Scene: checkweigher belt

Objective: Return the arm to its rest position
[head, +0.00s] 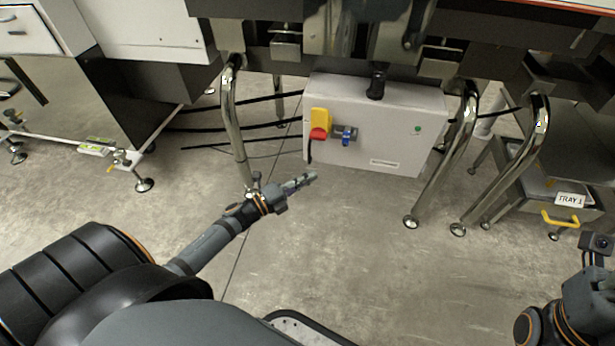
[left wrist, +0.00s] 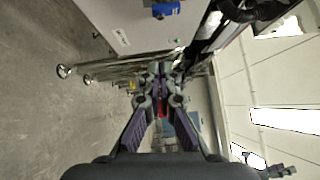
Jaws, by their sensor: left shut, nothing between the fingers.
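My left arm reaches in from the left in the head view, low over the floor. Its gripper (head: 301,183) points right, in front of and below the grey control box, apart from it. In the left wrist view the fingers of this gripper (left wrist: 160,70) meet at the tips and hold nothing. My right arm (head: 583,300) shows only in part at the bottom right of the head view; its fingertips are not visible.
The control box (head: 385,150) has a yellow and red switch (head: 320,122) and a blue part (head: 345,135). Chrome legs (head: 440,160) stand around it. A white cabinet (head: 150,30) is at the upper left. A TRAY 1 drawer (head: 535,205) is at right. The floor (head: 330,260) between is clear.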

